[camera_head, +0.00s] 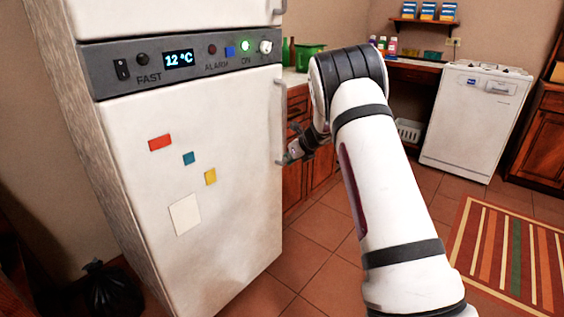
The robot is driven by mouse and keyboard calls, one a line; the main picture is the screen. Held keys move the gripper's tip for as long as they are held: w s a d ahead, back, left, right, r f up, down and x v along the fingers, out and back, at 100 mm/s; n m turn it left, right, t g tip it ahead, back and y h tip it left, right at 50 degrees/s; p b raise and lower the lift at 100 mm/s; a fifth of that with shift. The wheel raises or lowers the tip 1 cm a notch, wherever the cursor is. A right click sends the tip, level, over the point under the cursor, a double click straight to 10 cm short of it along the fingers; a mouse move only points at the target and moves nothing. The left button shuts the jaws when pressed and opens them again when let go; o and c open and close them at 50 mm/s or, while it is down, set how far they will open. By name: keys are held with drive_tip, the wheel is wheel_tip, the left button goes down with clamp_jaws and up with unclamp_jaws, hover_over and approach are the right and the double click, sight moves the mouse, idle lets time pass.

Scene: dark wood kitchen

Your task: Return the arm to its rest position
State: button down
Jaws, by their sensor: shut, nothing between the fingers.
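My white arm with dark joint bands rises from the bottom right of the head view and bends at the top near the middle. My gripper (294,153) hangs on the left side of the arm, partly hidden behind it. It is shut and empty, close to the right edge of the fridge's lower door (215,205), near the lower end of the door's vertical handle (281,120). I cannot tell whether it touches the door or handle. The lower door looks closed.
The fridge panel (180,62) reads 12 °C. A counter with a green crate (309,56) stands behind my arm. A white dishwasher (470,120) is at the back right. A striped rug (515,255) lies on the tiled floor at right. A black bag (110,290) sits bottom left.

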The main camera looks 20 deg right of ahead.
drive_tip(key=shift+d+v, duration=0.25)
drive_tip(key=shift+v, duration=1.3)
wheel_tip(320, 180, up, 15)
drive_tip(key=s+d+m+t+h, duration=0.2)
drive_tip(key=m+h, duration=0.2)
drive_tip(key=m, duration=0.5)
drive_tip(key=s+r+m+g+h, duration=0.1)
drive_tip(key=s+r+m+h, duration=0.1)
drive_tip(key=s+r+m, duration=0.35)
drive_tip(key=s+r+m+h, duration=0.1)
drive_tip(key=s+r+m, duration=0.2)
drive_tip(key=s+m, duration=0.4)
drive_tip(key=s+a+f+m+g+y, duration=0.25)
drive_tip(key=s+a+m, duration=0.4)
drive_tip(key=s, duration=0.85)
drive_tip(key=s+a+f+m+g+y+p, duration=0.1)
drive_tip(key=s+a+f+m+g, duration=0.45)
drive_tip(key=s, duration=0.95)
drive_tip(key=s+a+m+g+y, duration=0.15)
drive_tip(key=s+a+m, duration=0.35)
drive_tip(key=s+a, duration=0.7)
drive_tip(key=s+d+r+t+p, duration=0.1)
drive_tip(key=r+t+p, duration=0.1)
drive_tip(key=r+p, duration=0.8)
drive_tip(key=s+d+r+t+p, duration=0.2)
drive_tip(key=r+p, duration=0.9)
drive_tip(key=r, duration=0.1)
drive_tip(key=shift+d+r, duration=0.2)
drive_tip(key=shift+d, duration=0.05)
